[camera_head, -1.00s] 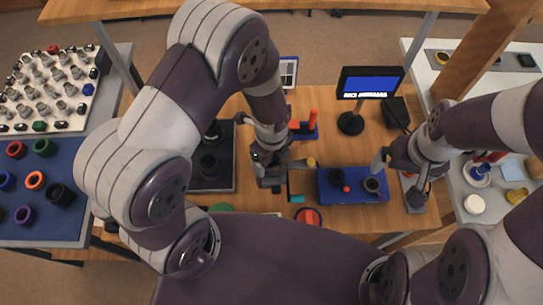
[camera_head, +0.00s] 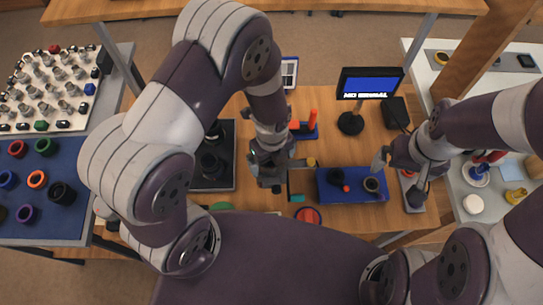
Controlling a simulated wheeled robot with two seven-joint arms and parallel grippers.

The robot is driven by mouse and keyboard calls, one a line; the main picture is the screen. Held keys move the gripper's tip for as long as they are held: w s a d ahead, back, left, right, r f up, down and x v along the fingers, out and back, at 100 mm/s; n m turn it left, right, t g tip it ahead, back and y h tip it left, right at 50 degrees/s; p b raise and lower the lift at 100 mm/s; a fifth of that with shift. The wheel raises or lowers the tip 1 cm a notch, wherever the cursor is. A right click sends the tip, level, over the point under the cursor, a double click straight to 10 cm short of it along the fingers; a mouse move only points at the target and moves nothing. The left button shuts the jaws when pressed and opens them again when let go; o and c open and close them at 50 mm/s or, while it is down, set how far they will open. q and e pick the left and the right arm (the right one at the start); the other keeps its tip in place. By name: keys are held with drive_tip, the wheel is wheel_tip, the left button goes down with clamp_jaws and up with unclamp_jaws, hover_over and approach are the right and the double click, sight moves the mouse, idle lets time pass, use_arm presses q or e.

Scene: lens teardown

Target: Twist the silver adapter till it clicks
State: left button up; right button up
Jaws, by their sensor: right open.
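My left gripper (camera_head: 272,183) hangs over the middle of the bench, pointing down. Its fingers are small and partly hidden by its own wrist, so whether it is shut or holding something is unclear. A blue tray (camera_head: 360,198) lies to its right. In the tray are a round black part (camera_head: 336,177), a small red part (camera_head: 346,188) and a dark ring-shaped part with a lighter centre (camera_head: 371,184). My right gripper (camera_head: 381,163) is open above the tray's right end, near the ring-shaped part. I cannot pick out the silver adapter for certain.
A black mat (camera_head: 225,180) with dark cylindrical parts lies left of my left gripper. A small screen (camera_head: 370,83) stands at the back. A red round button (camera_head: 307,216) is at the front. Side tables flank the bench, the left one (camera_head: 60,220) holding coloured rings.

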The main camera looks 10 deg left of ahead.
use_arm(q)
wheel_tip(320, 180, up, 13)
drive_tip(key=shift+f+b, duration=0.15)
drive_tip(key=shift+b, duration=0.3)
drive_tip(key=s+a+r+n, duration=0.1)
drive_tip(key=a+n, duration=0.3)
drive_tip(key=n, duration=0.9)
drive_tip(key=s+a+r+n+t, duration=0.1)
drive_tip(key=a+n, duration=0.3)
drive_tip(key=n, duration=1)
drive_tip(key=shift+s+a, duration=0.4)
drive_tip(key=shift+s, duration=0.1)
